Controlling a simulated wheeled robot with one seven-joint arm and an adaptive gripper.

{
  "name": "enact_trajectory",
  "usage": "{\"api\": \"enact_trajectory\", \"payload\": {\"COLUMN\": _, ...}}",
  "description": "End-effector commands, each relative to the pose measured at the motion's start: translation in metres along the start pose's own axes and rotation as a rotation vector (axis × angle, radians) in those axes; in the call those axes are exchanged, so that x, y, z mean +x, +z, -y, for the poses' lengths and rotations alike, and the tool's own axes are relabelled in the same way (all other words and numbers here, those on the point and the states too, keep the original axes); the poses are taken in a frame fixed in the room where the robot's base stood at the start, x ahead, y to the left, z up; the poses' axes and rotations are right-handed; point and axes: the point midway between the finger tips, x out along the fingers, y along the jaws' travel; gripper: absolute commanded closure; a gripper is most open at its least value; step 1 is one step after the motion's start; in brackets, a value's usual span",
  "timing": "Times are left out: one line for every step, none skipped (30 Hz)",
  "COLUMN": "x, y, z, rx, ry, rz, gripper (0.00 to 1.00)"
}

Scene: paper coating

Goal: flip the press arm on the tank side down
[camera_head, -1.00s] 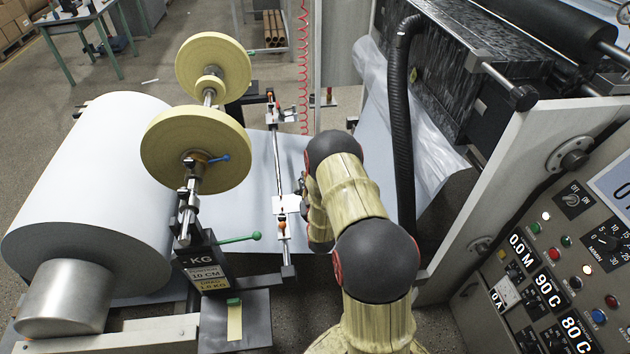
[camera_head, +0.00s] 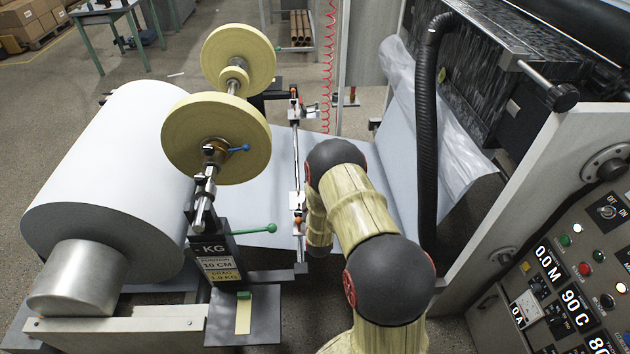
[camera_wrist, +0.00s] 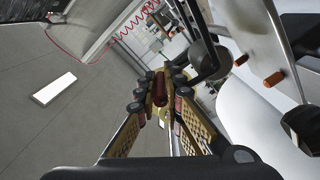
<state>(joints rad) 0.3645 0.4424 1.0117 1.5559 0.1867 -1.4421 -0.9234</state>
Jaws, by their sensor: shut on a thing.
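My gripper (camera_wrist: 158,92) is in the wrist view, its two fingers closed on a dark red cylindrical handle (camera_wrist: 159,88). Whether this handle belongs to the tank-side press arm is not clear. Dark metal bars run just right of the fingers. An orange cylinder (camera_wrist: 272,80) shows farther right, apart from the gripper. In the head view my arm hides the gripper. A long thin rod (camera_head: 296,150) carries a white block (camera_head: 297,199) and small orange-tipped parts (camera_head: 298,220) just left of my wrist.
A large white paper roll (camera_head: 110,180) and two yellow discs (camera_head: 215,140) stand left. A black hose (camera_head: 426,130), the tank (camera_head: 480,80) and control panel (camera_head: 560,280) stand right of my arm. A pale sheet (camera_head: 270,190) spans the middle.

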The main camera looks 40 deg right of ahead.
Motion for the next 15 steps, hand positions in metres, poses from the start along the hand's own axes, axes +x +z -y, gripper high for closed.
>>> {"api": "enact_trajectory", "payload": {"x": -0.0008, "y": 0.0011, "z": 0.0023, "rx": 0.001, "ry": -0.004, "rz": 0.002, "gripper": 1.00}}
{"api": "enact_trajectory", "payload": {"x": -0.0008, "y": 0.0011, "z": 0.0024, "rx": 0.001, "ry": -0.004, "rz": 0.002, "gripper": 1.00}}
{"api": "enact_trajectory", "payload": {"x": -0.0009, "y": 0.0011, "z": 0.0025, "rx": 0.001, "ry": -0.004, "rz": 0.002, "gripper": 1.00}}
{"api": "enact_trajectory", "payload": {"x": -0.0009, "y": 0.0010, "z": 0.0025, "rx": 0.001, "ry": -0.004, "rz": 0.002, "gripper": 1.00}}
{"api": "enact_trajectory", "payload": {"x": -0.0009, "y": 0.0010, "z": 0.0025, "rx": 0.001, "ry": -0.004, "rz": 0.002, "gripper": 1.00}}
{"api": "enact_trajectory", "payload": {"x": -0.0009, "y": 0.0011, "z": 0.0025, "rx": 0.001, "ry": -0.004, "rz": 0.002, "gripper": 1.00}}
{"api": "enact_trajectory", "payload": {"x": -0.0009, "y": 0.0011, "z": 0.0024, "rx": 0.001, "ry": -0.004, "rz": 0.003, "gripper": 1.00}}
{"api": "enact_trajectory", "payload": {"x": -0.0009, "y": 0.0011, "z": 0.0024, "rx": 0.001, "ry": -0.004, "rz": 0.003, "gripper": 1.00}}
{"api": "enact_trajectory", "payload": {"x": -0.0009, "y": 0.0011, "z": 0.0024, "rx": 0.001, "ry": -0.004, "rz": 0.003, "gripper": 1.00}}
{"api": "enact_trajectory", "payload": {"x": -0.0009, "y": 0.0011, "z": 0.0024, "rx": 0.001, "ry": -0.004, "rz": 0.003, "gripper": 1.00}}
{"api": "enact_trajectory", "payload": {"x": -0.0009, "y": 0.0012, "z": 0.0023, "rx": 0.001, "ry": -0.004, "rz": 0.003, "gripper": 1.00}}
{"api": "enact_trajectory", "payload": {"x": -0.0009, "y": 0.0012, "z": 0.0023, "rx": 0.001, "ry": -0.004, "rz": 0.003, "gripper": 1.00}}
{"api": "enact_trajectory", "payload": {"x": -0.0009, "y": 0.0012, "z": 0.0023, "rx": 0.001, "ry": -0.003, "rz": 0.003, "gripper": 1.00}}
{"api": "enact_trajectory", "payload": {"x": -0.0009, "y": 0.0012, "z": 0.0023, "rx": 0.001, "ry": -0.003, "rz": 0.003, "gripper": 0.90}}
{"api": "enact_trajectory", "payload": {"x": -0.0010, "y": 0.0013, "z": 0.0022, "rx": 0.001, "ry": -0.003, "rz": 0.003, "gripper": 0.88}}
